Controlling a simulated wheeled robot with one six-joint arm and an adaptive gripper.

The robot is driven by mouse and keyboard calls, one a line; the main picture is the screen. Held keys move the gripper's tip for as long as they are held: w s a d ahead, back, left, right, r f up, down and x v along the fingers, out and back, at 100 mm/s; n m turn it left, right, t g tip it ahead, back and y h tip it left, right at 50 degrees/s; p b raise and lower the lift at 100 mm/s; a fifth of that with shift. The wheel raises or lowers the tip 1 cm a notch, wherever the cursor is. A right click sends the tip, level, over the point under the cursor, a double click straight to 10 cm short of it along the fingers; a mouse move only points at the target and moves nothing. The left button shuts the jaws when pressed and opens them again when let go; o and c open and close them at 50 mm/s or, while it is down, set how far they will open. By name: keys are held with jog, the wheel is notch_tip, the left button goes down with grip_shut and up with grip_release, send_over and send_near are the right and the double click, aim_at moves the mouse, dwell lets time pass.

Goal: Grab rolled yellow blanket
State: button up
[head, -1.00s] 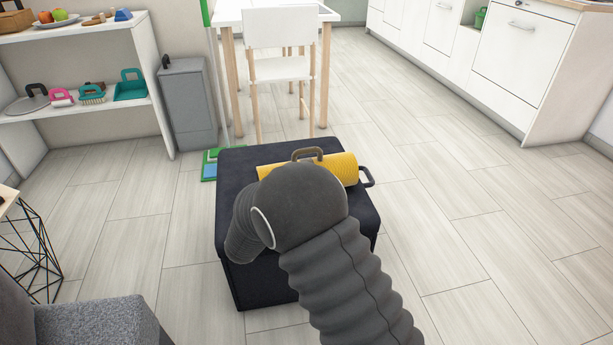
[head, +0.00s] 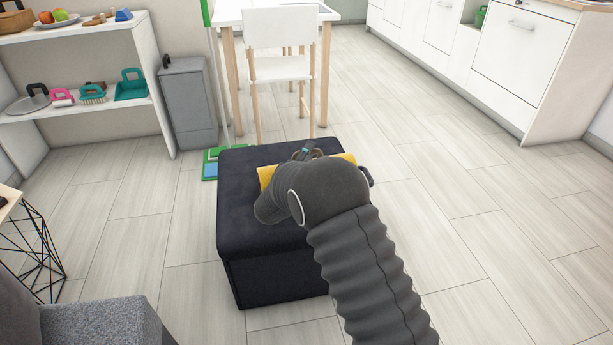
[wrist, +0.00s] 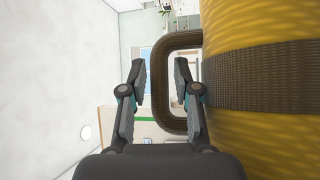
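The rolled yellow blanket (head: 265,177) lies on a dark ottoman (head: 250,225), partly hidden behind my arm in the head view. In the wrist view the blanket (wrist: 270,130) fills the right side, with a brown band (wrist: 265,75) around it. A brown loop handle (wrist: 168,122) stands out from the band. My gripper (wrist: 160,66) is open, its two fingers on either side of the handle's outer bar, with gaps visible. In the head view my gripper (head: 304,150) is at the top of the blanket, with the grip itself mostly hidden.
A white chair (head: 280,70) and table stand behind the ottoman. A grey bin (head: 188,105) and white shelves (head: 100,108) are at the left. A grey seat (head: 100,325) is at the lower left. Floor to the right is clear.

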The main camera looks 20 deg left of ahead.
grip_shut()
jog(key=shift+r, duration=0.1)
dwell(0.3)
